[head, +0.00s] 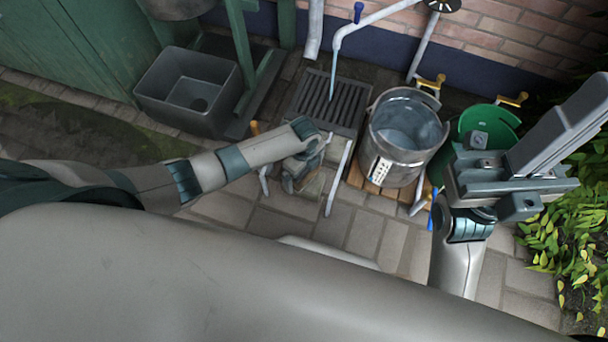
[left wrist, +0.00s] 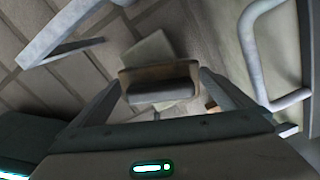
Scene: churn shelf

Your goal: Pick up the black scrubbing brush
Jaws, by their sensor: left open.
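In the left wrist view a dark brush-like block (left wrist: 162,92) with a brownish edge, likely the black scrubbing brush, rests on or just in front of a pale grey slab (left wrist: 152,52). My left gripper is open, and its two fingers reach out on either side of the block, with a gap to each. In the head view the left gripper (head: 300,182) points down over a low stand beside the drain grate. There the gripper and wrist hide the brush. My right gripper (head: 512,178) is raised at the right, over the green bucket, with its jaw state unclear.
A metal bucket of water (head: 402,135) stands on a wooden pallet. A green bucket (head: 487,120) is behind my right gripper. A drain grate (head: 330,105) lies under a running tap pipe (head: 350,28). A grey basin (head: 185,88) stands left. Pale bent rails (left wrist: 262,60) flank the left gripper.

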